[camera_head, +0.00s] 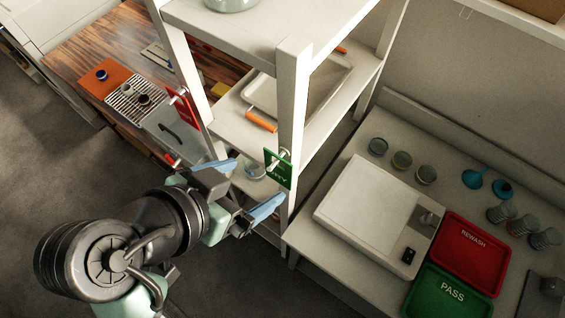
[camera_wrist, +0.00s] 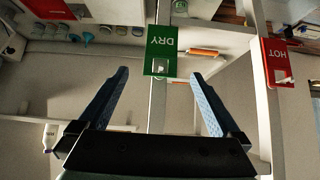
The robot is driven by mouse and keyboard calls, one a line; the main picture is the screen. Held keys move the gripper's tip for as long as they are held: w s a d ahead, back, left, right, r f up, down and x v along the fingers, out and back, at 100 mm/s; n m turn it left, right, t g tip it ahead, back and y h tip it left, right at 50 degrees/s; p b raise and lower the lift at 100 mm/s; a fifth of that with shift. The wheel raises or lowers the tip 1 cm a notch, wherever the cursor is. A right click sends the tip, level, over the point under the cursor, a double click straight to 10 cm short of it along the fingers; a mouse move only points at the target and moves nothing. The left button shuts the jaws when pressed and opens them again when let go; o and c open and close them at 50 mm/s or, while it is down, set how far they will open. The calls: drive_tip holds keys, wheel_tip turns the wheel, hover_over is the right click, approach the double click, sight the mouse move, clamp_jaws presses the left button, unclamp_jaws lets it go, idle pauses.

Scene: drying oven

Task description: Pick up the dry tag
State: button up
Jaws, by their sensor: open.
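The dry tag is a green card (camera_head: 277,171) hanging on a peg at the front post of the white shelf rack in the head view. In the wrist view the green tag (camera_wrist: 161,52) shows its word "DRY" upside down, ahead of and between my fingers. My gripper (camera_head: 248,187) is open and empty, with its blue fingers pointing at the post, one to each side of the tag. In the wrist view the gripper (camera_wrist: 160,92) has its fingers wide apart; the tag appears beyond the fingertips. I cannot tell the exact gap.
A red "HOT" tag (camera_wrist: 278,62) hangs on another post; it also shows in the head view (camera_head: 181,107). A counter at right bears a flat white device (camera_head: 368,213), a red tray (camera_head: 470,252) and a green tray (camera_head: 447,293).

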sight(278, 168)
drive_tip(key=shift+p+x, duration=0.55)
drive_tip(key=shift+x, duration=4.9)
drive_tip(key=shift+a, duration=0.1)
drive_tip(key=c, duration=1.4)
drive_tip(key=shift+r, duration=0.1)
